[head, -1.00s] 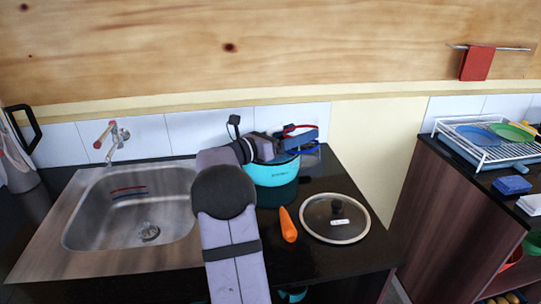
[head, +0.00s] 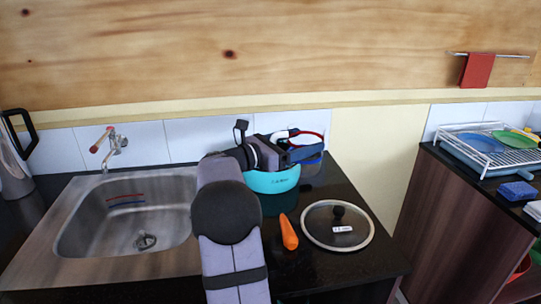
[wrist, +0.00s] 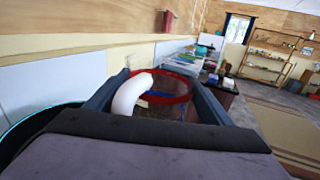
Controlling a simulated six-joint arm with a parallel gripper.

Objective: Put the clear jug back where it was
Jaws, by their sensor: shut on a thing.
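The clear jug (head: 313,168) has a red rim and a blue band. It is at the back right corner of the dark counter, behind and right of the turquoise pot. It looks upright; its base is mostly hidden, so I cannot tell whether it touches the counter. My gripper (head: 303,150) is at the jug, above the pot's right side. In the wrist view, the fingers of my gripper (wrist: 158,82) are either side of the jug's white handle (wrist: 128,95), shut on it. The red rim of the jug (wrist: 165,98) shows just beyond.
The turquoise pot (head: 271,182) stands close under my arm. A carrot (head: 288,232) and a glass lid (head: 338,237) lie in front. The sink (head: 125,225) is on the left. The tiled wall (head: 210,133) is close behind. A dish rack (head: 487,146) stands on the right unit.

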